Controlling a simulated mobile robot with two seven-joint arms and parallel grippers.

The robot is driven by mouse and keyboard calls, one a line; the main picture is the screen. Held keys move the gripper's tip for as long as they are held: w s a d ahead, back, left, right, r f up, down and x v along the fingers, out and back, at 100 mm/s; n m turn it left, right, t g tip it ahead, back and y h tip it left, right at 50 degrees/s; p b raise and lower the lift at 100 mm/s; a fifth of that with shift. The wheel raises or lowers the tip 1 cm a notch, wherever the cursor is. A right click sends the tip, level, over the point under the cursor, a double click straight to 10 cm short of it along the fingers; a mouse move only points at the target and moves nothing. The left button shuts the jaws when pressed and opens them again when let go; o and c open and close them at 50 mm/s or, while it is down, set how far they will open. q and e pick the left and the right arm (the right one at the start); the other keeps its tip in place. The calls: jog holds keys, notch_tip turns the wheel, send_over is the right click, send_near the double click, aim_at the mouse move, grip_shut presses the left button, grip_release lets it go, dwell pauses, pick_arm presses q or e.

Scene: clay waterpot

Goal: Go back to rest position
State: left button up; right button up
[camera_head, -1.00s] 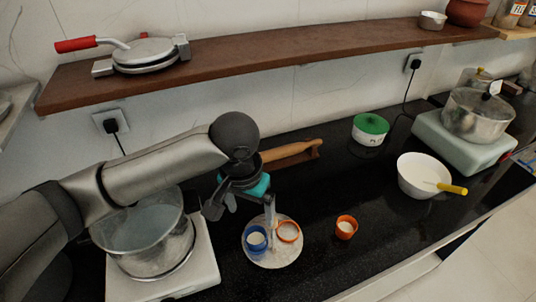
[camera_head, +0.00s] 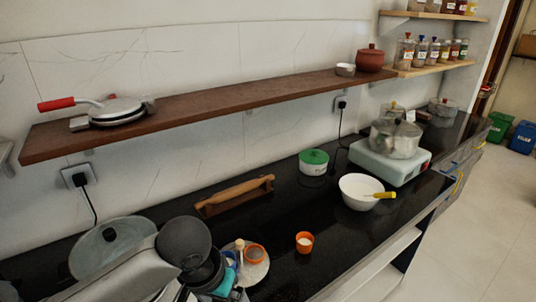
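My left arm comes in from the lower left, and its wrist and teal-marked gripper (camera_head: 226,287) are at the bottom edge, close to the left side of a small round plate (camera_head: 252,278). Its fingertips are not clearly visible, so I cannot tell whether it is open or shut. No held object is visible. My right gripper is not in view. A reddish clay pot (camera_head: 370,60) with a lid stands on the right end of the brown wall shelf.
A pot with a glass lid (camera_head: 108,250) stands behind my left arm. The black counter carries a rolling-pin holder (camera_head: 236,196), green-lidded container (camera_head: 313,162), white bowl (camera_head: 357,191), orange cup (camera_head: 304,242) and a stove (camera_head: 385,166) with a pot. Clear floor lies at right.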

pick_arm(q)
jog(key=s+d+f+t+h, duration=0.2)
jog(key=s+f, duration=0.1)
jog(key=s, duration=0.4)
jog(key=s+a+f+n+y, duration=0.1)
jog(key=s+a+f+y, duration=0.25)
jog(key=s+a, duration=0.55)
notch_tip(320, 180, down, 25)
jog(key=s+a+g+b, duration=0.1)
jog(key=b, duration=0.1)
jog(key=s+a+f+g+b, duration=0.1)
jog(key=s+a+f+b, duration=0.1)
jog(key=s+f, duration=1.2)
jog(key=shift+s+a+f+g, duration=0.3)
jog(key=shift+s+a+f, duration=0.1)
jog(key=shift+s, duration=0.2)
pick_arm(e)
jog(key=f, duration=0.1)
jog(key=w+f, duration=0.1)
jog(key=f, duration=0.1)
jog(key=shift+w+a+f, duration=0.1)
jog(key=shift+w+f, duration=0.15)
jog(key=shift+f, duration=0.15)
